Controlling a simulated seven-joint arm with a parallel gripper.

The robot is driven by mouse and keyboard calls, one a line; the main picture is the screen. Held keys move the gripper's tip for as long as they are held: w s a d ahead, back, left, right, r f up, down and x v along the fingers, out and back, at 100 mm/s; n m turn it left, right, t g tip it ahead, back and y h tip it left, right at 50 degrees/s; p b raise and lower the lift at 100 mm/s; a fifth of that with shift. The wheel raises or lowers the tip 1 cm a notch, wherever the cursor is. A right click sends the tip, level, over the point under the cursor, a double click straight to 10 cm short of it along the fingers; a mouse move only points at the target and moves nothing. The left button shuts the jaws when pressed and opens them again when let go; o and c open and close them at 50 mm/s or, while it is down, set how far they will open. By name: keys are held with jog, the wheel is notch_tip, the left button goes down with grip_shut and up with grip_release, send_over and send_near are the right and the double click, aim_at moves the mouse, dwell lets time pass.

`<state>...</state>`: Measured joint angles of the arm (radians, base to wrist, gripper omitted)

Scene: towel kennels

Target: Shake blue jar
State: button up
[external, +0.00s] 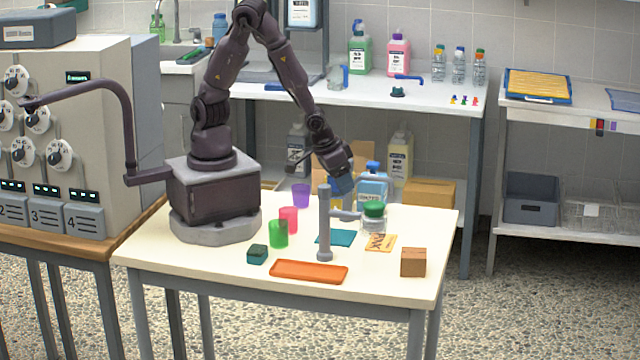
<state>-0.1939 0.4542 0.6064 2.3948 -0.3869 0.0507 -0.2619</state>
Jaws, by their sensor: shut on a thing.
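A blue jar (340,187) shows just below my gripper (339,178), at the back of the table right of the cups. My gripper points down and is shut on the blue jar. The jar appears to be held above the tabletop. Its upper part is hidden by the gripper, and its lower part is partly covered by the grey post (325,228).
A blue-capped bottle (372,187) stands close right of the jar, with a green-lidded jar (374,217) before it. Purple (301,196), pink (289,219) and green (279,234) cups stand left. A teal mat (345,238), orange tray (309,272) and wooden block (413,262) lie nearer.

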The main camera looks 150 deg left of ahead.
jog(key=shift+f, duration=0.45)
jog(key=r, duration=0.4)
jog(key=shift+w+r, duration=0.25)
jog(key=shift+s+r, duration=0.15)
jog(key=shift+r, duration=0.2)
jog(key=shift+s+a+f, duration=0.1)
jog(key=shift+f, duration=1.15)
jog(key=shift+s+f, duration=0.1)
jog(key=shift+f, duration=1.1)
jog(key=shift+w+f, duration=0.15)
jog(key=r, duration=0.4)
jog(key=shift+w+r, duration=0.2)
jog(key=shift+r, duration=0.05)
jog(key=shift+s+r, duration=0.15)
jog(key=shift+r, duration=0.2)
notch_tip(320, 180, down, 5)
jog(key=shift+s+f, duration=0.15)
jog(key=shift+r, duration=0.2)
